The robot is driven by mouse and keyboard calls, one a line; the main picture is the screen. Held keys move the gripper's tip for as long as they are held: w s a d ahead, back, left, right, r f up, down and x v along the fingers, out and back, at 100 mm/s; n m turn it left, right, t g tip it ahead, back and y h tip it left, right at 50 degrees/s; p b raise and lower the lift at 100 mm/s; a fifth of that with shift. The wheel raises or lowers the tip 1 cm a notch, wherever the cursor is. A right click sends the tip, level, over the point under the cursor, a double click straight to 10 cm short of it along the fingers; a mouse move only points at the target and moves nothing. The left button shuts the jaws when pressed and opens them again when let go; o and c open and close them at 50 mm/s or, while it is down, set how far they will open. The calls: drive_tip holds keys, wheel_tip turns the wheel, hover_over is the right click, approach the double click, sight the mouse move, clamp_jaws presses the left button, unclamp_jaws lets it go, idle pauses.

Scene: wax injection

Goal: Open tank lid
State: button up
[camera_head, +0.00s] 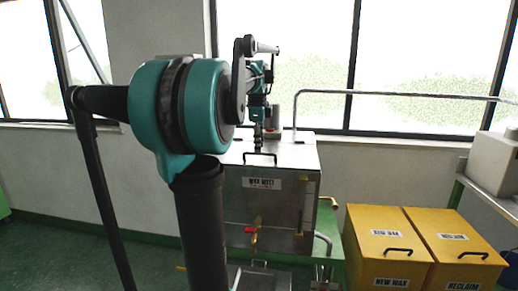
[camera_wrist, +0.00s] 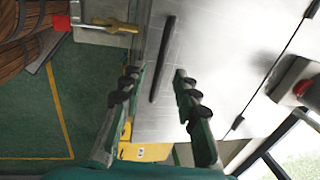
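The wax melt tank (camera_head: 240,205) is a metal box with a label on its front, in the middle of the head view. Its flat metal lid (camera_head: 292,150) has a dark bar handle (camera_head: 262,154) near the front edge. In the wrist view the handle (camera_wrist: 162,62) is a thin black bar on the grey lid (camera_wrist: 225,50). My gripper (camera_wrist: 156,73) is open, with one finger on each side of the handle's line. In the head view my gripper (camera_head: 258,143) is just above the handle. I cannot tell whether it touches the handle.
A valve with a red part (camera_head: 254,234) is on the tank's front. A metal pipe (camera_head: 400,93) runs behind and right of the tank. Yellow new wax (camera_head: 375,225) and reclaim (camera_head: 455,230) bins stand to the right. My arm hides part of the tank's left side.

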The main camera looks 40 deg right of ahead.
drive_tip(key=shift+w+d+f, duration=0.1)
drive_tip(key=shift+d+f, duration=0.05)
drive_tip(key=shift+f, duration=0.75)
clamp_jaws()
